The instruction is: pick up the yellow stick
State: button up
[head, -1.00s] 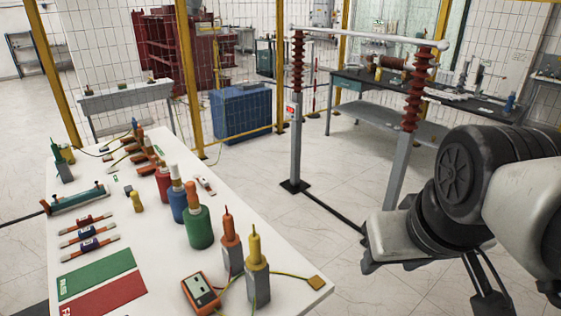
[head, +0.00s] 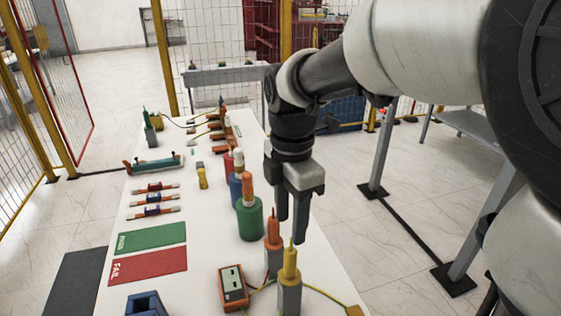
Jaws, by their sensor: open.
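The yellow stick (head: 290,262), with a thin pointed tip, stands upright in a grey block at the front right of the white table. My gripper (head: 291,222) points down with its fingers apart and empty. In the picture its fingertips are just above the yellow stick's tip and do not appear to touch it; the exact depth between them is hard to tell. An orange stick (head: 273,238) stands in a similar block just left of and behind the yellow one.
The orange meter (head: 232,285) and wires lie by the blocks. Green (head: 250,218), blue and red cylinders stand behind. Green PASS (head: 150,238) and red FAIL (head: 148,266) mats lie on the left, with a blue holder (head: 147,304) in front.

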aim_at(291, 261)
notch_tip(291, 261, down, 7)
jog(key=shift+r, duration=0.2)
jog(key=f, duration=0.4)
jog(key=shift+s+d, duration=0.2)
jog(key=shift+s, duration=0.2)
jog(key=shift+f, duration=0.65)
grip_shut()
jog(key=shift+r, duration=0.1)
